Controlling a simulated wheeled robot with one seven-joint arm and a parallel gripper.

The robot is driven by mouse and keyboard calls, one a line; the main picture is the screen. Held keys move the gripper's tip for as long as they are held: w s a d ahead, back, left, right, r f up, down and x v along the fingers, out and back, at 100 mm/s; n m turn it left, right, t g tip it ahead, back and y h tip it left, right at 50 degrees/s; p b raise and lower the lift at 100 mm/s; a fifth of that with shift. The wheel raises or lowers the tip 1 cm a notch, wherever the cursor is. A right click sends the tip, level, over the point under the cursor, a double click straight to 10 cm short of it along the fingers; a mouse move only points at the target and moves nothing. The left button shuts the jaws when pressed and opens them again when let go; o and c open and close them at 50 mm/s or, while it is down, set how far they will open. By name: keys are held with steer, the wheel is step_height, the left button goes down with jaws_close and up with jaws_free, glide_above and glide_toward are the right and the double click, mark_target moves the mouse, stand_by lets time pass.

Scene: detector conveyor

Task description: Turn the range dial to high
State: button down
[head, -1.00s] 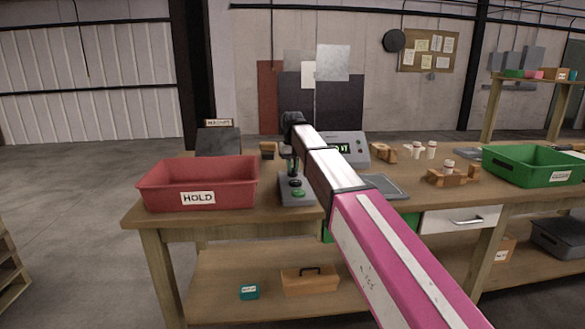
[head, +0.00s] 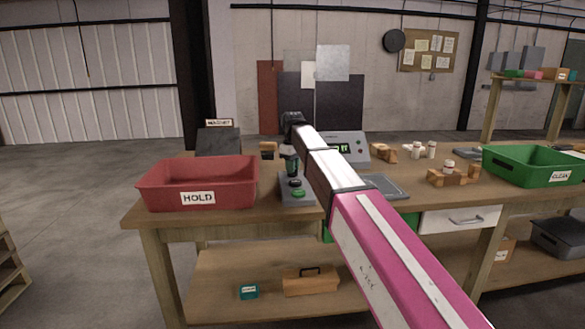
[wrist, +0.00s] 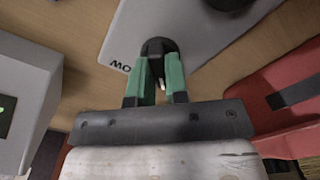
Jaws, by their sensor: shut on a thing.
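The range dial (wrist: 158,47) is a dark round knob on a light grey panel (wrist: 122,43), seen in the wrist view. My gripper (wrist: 159,66) has green fingers, one on each side of the dial, shut on it. A small white mark shows between the fingers. Part of a label, upside down, shows beside the left finger; the rest is hidden. In the head view my gripper (head: 291,167) points down over the grey control box (head: 302,200) on the bench. The dial cannot be made out there, and a green button shows at the box's front.
A red HOLD bin (head: 160,192) stands just left of the control box. A grey instrument with a green display (head: 352,136) stands behind my arm. A green bin (head: 500,173) and wooden blocks are on the right. Another dark round knob (wrist: 232,3) is near the wrist view's top.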

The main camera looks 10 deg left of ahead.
stand_by(0.4)
steer(key=c, duration=1.1)
jaws_free()
step_height(320, 180, up, 11)
steer(key=shift+f, duration=0.1)
